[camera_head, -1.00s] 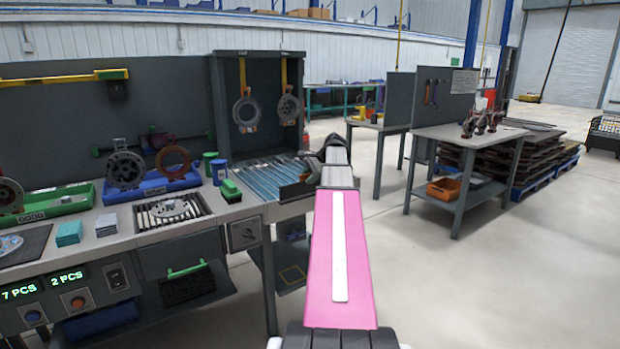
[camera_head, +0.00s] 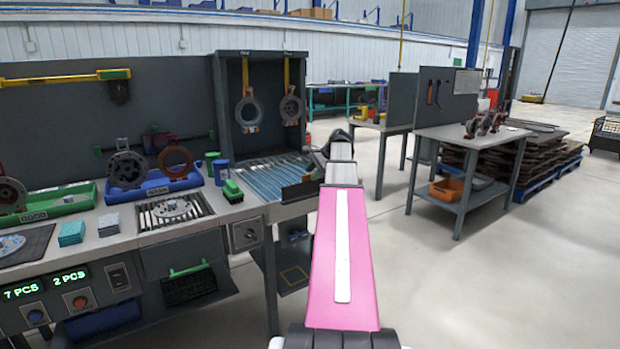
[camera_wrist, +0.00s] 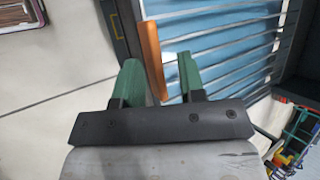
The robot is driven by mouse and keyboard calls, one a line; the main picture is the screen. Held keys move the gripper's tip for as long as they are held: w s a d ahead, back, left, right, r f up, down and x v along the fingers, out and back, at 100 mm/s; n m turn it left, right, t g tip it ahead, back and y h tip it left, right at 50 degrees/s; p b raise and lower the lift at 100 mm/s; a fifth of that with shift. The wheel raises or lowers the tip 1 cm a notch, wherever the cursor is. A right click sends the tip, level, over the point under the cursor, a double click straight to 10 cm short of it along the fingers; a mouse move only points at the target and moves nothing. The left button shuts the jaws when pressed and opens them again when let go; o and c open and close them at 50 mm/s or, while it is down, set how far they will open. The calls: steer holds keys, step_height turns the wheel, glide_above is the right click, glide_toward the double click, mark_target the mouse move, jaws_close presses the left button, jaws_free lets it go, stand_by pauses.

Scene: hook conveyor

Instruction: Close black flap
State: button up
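The black flap (camera_head: 301,189) stands at the right end of the blue-slatted conveyor (camera_head: 268,178) in the head view, partly hidden behind my arm. In the wrist view, a dark panel (camera_wrist: 122,28) with an orange strip (camera_wrist: 152,60) along its edge appears to be this flap; it stands up beside the blue slats (camera_wrist: 225,50). My gripper (camera_wrist: 160,75) has green fingers set apart. The orange strip's near end shows between the fingers, nearer the left one; I cannot tell whether it touches.
A dark hooded frame with two hanging rings (camera_head: 247,110) stands behind the conveyor. The workbench (camera_head: 110,235) with trays and cups extends left. A grey table (camera_head: 470,137) stands to the right. The floor between is clear.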

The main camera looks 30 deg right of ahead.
steer(key=v, duration=0.8)
steer(key=shift+s, duration=0.25)
